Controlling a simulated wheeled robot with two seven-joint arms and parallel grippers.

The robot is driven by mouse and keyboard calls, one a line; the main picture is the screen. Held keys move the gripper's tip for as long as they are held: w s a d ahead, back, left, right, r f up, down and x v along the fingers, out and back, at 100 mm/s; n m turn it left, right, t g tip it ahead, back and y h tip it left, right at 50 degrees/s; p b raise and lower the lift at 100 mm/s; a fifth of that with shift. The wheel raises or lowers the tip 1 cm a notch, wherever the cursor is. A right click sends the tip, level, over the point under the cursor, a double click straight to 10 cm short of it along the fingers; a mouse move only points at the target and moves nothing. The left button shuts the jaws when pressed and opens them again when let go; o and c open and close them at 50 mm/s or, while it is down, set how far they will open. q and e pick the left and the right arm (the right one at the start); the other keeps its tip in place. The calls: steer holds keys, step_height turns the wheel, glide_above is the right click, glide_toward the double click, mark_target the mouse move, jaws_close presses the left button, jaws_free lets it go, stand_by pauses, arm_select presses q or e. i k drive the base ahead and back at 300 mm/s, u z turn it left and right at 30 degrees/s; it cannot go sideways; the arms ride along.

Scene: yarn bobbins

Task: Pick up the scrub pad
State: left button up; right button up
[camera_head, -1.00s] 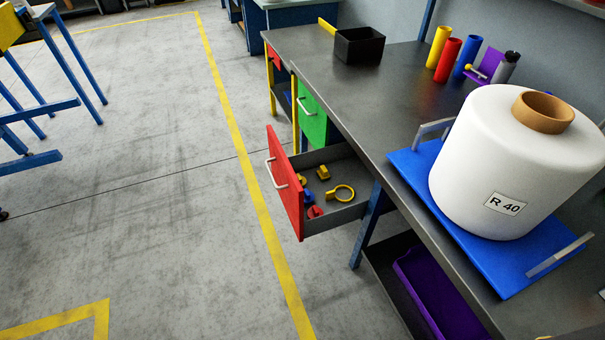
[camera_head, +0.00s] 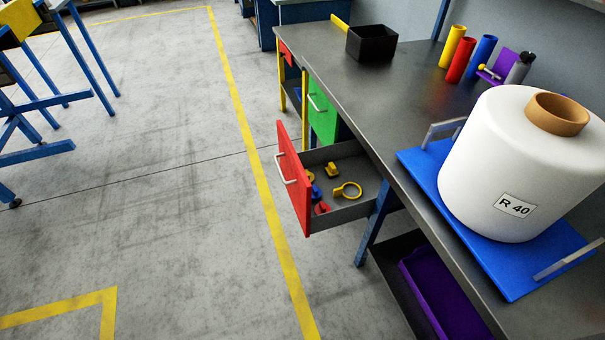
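I cannot make out a scrub pad for certain in the head view. An open drawer with a red front (camera_head: 292,185) holds small yellow, blue and red items, among them a yellow ring (camera_head: 347,191). A black open box (camera_head: 371,43) stands at the far end of the grey workbench (camera_head: 345,85), and its inside is mostly hidden. A yellow strip (camera_head: 340,21) shows beside the box. Neither of my grippers is in view.
A large white bobbin (camera_head: 520,165) labelled R 40 sits on a blue tray (camera_head: 428,190) with metal handles. Coloured cylinders stand behind, including a red one (camera_head: 462,60). A purple bin (camera_head: 440,290) is on the lower shelf. The floor left of the drawer is clear.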

mark_target(331, 171)
steer(key=u, duration=1.15)
steer(key=i, duration=1.95)
